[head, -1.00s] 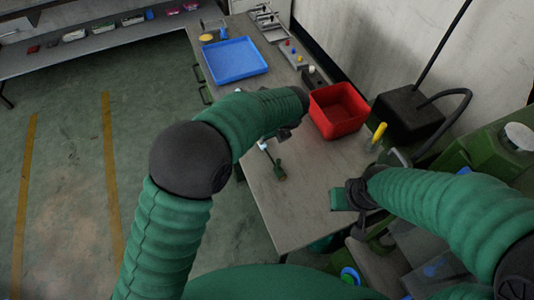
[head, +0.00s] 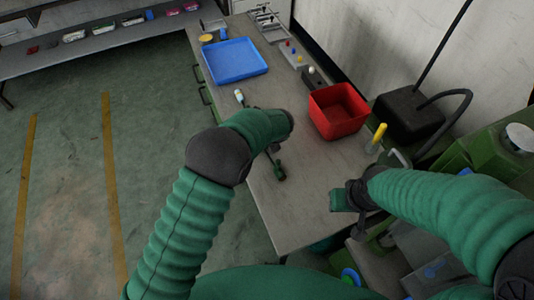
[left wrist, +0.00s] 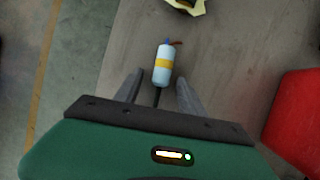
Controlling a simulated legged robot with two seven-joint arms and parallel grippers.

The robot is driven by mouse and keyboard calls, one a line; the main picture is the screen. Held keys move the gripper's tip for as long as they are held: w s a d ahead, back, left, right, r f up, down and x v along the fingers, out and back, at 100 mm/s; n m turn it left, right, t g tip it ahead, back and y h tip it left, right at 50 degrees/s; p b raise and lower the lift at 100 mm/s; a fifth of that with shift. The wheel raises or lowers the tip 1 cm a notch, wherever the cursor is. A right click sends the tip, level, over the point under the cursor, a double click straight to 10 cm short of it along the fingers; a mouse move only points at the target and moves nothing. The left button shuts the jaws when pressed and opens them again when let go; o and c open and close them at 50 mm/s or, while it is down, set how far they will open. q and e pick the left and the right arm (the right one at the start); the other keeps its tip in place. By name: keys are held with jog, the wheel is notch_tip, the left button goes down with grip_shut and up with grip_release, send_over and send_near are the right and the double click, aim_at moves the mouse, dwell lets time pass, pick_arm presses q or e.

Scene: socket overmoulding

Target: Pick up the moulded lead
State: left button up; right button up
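In the left wrist view a pale cylinder (left wrist: 163,64) with a yellow band lies on the table, with short coloured wires at its far end. A thin dark cable runs from it between my left fingers. I take this for the lead. A small pale end (head: 239,96) also shows in the head view beyond my left forearm. My left gripper (left wrist: 160,80) is open over it, fingers on either side. In the head view my forearm hides most of the gripper. My right gripper (head: 345,197) is over the table's near right; its finger gap does not show clearly.
A red bin (head: 338,110) stands right of my left arm, a blue tray (head: 235,61) farther back. A yellow-handled tool (head: 378,132) stands by the bin. The near table (head: 290,215) is clear.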

pick_arm(q)
jog(key=shift+d, duration=0.15)
grip_shut()
notch_tip(320, 180, up, 10)
jog(key=shift+c, duration=2.4)
grip_release()
grip_shut()
jog(key=shift+f, duration=0.1)
